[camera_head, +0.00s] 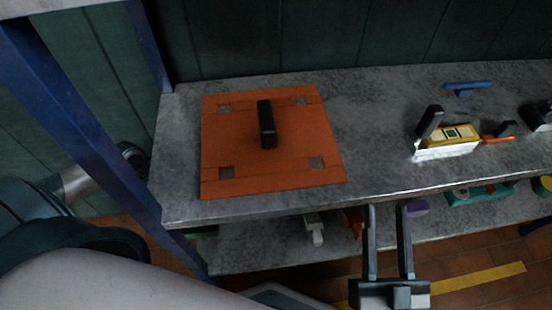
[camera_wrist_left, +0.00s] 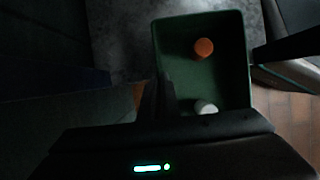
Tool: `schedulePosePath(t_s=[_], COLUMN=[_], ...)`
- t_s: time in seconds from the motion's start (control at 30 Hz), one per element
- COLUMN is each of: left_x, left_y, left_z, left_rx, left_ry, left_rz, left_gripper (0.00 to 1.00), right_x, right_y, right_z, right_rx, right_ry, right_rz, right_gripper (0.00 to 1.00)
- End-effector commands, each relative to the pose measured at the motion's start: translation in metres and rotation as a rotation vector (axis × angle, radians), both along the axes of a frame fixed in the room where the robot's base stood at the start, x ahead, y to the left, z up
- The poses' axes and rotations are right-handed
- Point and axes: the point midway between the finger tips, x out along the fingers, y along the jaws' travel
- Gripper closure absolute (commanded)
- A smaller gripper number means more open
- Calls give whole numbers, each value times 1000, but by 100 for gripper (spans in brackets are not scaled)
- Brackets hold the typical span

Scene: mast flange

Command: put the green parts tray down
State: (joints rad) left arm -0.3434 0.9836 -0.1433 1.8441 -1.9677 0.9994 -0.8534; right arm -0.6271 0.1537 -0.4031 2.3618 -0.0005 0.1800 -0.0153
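The green parts tray (camera_wrist_left: 226,78) shows in the left wrist view, seen from above. An orange round part (camera_wrist_left: 204,47) and a pale round part (camera_wrist_left: 206,107) lie in it. The dark fingers of my left gripper (camera_wrist_left: 164,85) are at the tray's left wall, one on each side, and look closed on it. The tray's underside is hidden. In the head view my left gripper is not visible; a sliver of green (camera_head: 201,232) under the upper shelf may be the tray. My right gripper (camera_head: 387,210) is open and empty, in front of the shelf's front edge.
An orange board with a black handle (camera_head: 240,140) lies on the grey upper shelf (camera_head: 375,130). A yellow-and-white device (camera_head: 447,142) and a blue tool (camera_head: 466,87) are to its right. The lower shelf (camera_head: 280,252) holds several small things. A blue post (camera_head: 85,125) stands at left.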

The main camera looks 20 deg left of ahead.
Motion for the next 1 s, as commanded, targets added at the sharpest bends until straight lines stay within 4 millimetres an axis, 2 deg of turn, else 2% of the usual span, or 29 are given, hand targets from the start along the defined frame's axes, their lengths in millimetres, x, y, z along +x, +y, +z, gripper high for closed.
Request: schedulePosePath(t_s=[0.03,0.17,0.77,1.0], left_x=[4,6,6,17], left_y=[-4,-8,-8,-25], left_z=[-3,-3,-2,-2], left_rx=[0,0,1,-4], left_ry=[-3,0,-1,-4], left_rz=[7,20,21,20], left_gripper=[100,100,100,100], right_x=[-2,-4,-4,-5], right_y=[0,0,0,0], right_z=[-9,-16,-16,-14], right_rx=[-8,-22,-24,-18], right_ry=[18,39,40,27], right_rz=[-4,-9,-9,-10], right_gripper=[62,62,62,62])
